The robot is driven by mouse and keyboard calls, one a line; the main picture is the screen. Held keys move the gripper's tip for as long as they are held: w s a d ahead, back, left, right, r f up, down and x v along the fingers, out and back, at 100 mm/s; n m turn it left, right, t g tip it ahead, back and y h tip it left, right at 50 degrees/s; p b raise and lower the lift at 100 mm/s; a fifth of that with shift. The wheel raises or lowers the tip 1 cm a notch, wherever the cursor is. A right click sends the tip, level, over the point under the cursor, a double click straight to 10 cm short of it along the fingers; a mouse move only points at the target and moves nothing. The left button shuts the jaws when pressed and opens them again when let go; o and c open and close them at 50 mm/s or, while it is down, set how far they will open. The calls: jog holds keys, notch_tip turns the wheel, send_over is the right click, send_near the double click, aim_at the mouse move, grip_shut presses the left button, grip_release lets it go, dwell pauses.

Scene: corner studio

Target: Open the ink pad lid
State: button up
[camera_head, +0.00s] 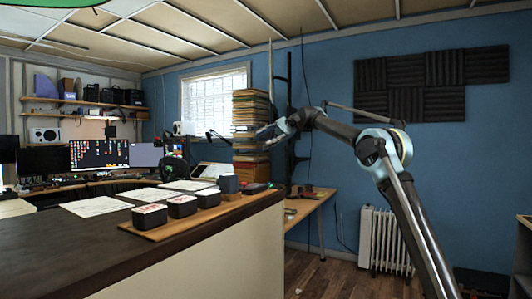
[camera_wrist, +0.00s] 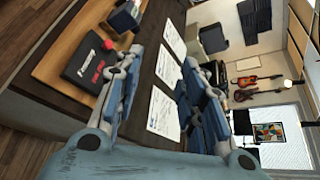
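The ink pad (camera_wrist: 88,62) is a flat black case with white and red lettering and a small red round part at one corner. It lies on a wooden board (camera_wrist: 50,68), and its lid looks shut. In the head view a flat dark case (camera_head: 254,188) at the board's far right end seems to be the same pad. My gripper (camera_head: 264,137) is raised above the counter, over the far end of the board. In the wrist view its two fingers (camera_wrist: 163,58) stand apart with nothing between them. The left finger covers a little of the pad's edge.
A dark blue block (camera_head: 228,183) stands beside the pad. Several black boxes with white tops (camera_head: 182,204) line the board nearer me. Paper sheets (camera_head: 96,206) lie on the dark counter (camera_head: 60,245). A tall stack (camera_head: 250,115) rises behind my gripper.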

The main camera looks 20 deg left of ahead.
jog(key=shift+r, duration=1.65)
